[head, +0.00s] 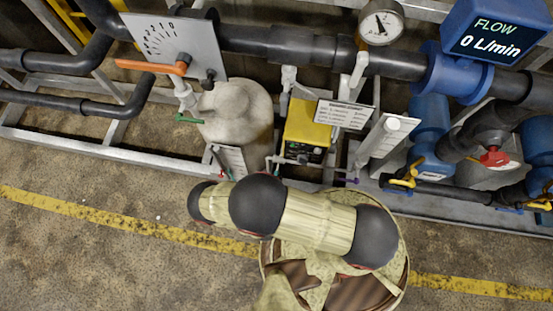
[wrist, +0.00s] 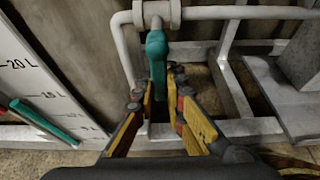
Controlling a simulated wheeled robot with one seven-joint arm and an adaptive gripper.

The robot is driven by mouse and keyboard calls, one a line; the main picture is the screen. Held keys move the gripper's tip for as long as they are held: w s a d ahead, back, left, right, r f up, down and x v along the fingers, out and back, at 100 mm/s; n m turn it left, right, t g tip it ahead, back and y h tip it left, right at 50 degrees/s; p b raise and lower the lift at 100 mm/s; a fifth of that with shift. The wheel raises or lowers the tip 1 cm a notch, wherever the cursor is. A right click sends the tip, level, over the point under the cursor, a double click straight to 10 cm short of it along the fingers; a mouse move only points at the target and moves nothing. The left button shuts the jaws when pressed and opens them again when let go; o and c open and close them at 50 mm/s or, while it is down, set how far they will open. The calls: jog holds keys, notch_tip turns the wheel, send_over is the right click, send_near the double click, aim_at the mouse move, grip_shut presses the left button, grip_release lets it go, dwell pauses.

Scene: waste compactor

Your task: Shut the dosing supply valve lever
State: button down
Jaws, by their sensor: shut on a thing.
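In the wrist view, a teal lever (wrist: 157,62) hangs down from a valve on a white pipe. I take it to be the dosing supply valve lever. My gripper (wrist: 158,92) has its yellow and black fingers on either side of the lever's lower part and is shut on it. The lever's lower end is partly hidden between the fingers. In the head view, my arm covers the place of the gripper. A green handle (head: 189,118) shows there beside the pale tank (head: 236,110); I cannot tell whether it is the same lever.
In the wrist view, a white litre scale (wrist: 30,85) stands left, with another teal bar (wrist: 45,122) across it. White frame pipes (wrist: 232,85) surround the gripper. The head view shows a yellow unit (head: 307,124), an orange lever (head: 150,67) and a FLOW display (head: 490,38) reading 0 L/min.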

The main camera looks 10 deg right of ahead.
jog(key=shift+a, duration=0.1)
jog(key=c, duration=1.9)
grip_release()
jog(key=shift+o, duration=0.4)
jog(key=shift+r, duration=0.15)
notch_tip(320, 180, up, 10)
jog(key=shift+f, duration=0.15)
